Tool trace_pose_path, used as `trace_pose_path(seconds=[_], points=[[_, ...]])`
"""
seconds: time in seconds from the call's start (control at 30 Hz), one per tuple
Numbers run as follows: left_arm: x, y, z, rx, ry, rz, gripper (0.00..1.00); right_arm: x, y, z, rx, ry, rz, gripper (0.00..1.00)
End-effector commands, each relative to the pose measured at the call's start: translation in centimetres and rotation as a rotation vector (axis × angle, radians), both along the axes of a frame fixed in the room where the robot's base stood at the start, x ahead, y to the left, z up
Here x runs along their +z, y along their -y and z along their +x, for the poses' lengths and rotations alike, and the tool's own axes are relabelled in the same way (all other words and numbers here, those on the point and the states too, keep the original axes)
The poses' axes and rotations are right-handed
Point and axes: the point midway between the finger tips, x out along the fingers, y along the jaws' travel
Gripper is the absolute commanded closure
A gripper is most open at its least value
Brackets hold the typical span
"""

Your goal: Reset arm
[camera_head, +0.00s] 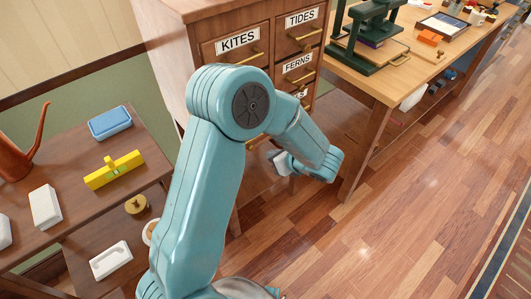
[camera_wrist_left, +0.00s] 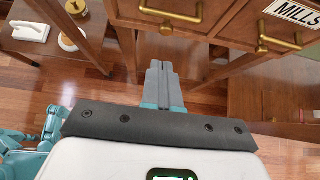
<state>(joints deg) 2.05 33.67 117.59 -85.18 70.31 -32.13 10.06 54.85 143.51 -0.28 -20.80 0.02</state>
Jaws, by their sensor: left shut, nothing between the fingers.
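My teal left arm rises through the middle of the head view and bends down to the right. My left gripper (camera_head: 277,160) is small there, beside the lower part of the wooden drawer cabinet (camera_head: 172,51), partly hidden by my arm. In the left wrist view its two grey fingers (camera_wrist_left: 162,70) lie together, shut and empty, pointing below the cabinet's drawers. They look apart from the brass handles. My right gripper is not in view.
Drawers carry labels such as KITES (camera_head: 238,41) and TIDES. A shelf unit at left holds a blue case (camera_head: 110,123), a yellow level (camera_head: 114,170) and a copper watering can (camera_head: 22,150). A workbench (camera_head: 375,85) stands at right. Wood floor (camera_head: 400,220) is clear at lower right.

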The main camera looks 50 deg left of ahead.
Motion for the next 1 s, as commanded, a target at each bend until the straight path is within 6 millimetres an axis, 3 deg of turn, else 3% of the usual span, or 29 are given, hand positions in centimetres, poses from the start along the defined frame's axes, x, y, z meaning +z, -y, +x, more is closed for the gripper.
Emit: trace_pose_path(seconds=[0.2,0.37,0.57,0.67,0.77,0.87,0.9,1.0], points=[[2.3,2.6,-0.1,-0.003,0.001,0.0,1.0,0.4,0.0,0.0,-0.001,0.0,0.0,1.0],[2.7,3.2,-0.2,-0.001,-0.001,-0.001,1.0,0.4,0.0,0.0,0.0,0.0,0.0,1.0],[2.5,3.5,-0.4,0.002,-0.004,-0.011,1.0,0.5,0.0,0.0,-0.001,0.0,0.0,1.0],[0.6,4.6,-1.7,0.038,-0.026,-0.1,1.0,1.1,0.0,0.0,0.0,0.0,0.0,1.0],[-3.3,7.9,-4.9,0.152,-0.062,-0.305,1.0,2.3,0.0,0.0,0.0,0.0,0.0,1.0],[-7.2,13.3,-9.6,0.39,-0.083,-0.577,1.0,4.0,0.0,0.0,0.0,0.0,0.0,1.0],[-8.3,15.9,-11.4,0.526,-0.077,-0.685,1.0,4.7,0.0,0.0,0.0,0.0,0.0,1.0],[-9.6,21.7,-14.5,0.911,-0.01,-0.891,1.0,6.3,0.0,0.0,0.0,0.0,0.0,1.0]])
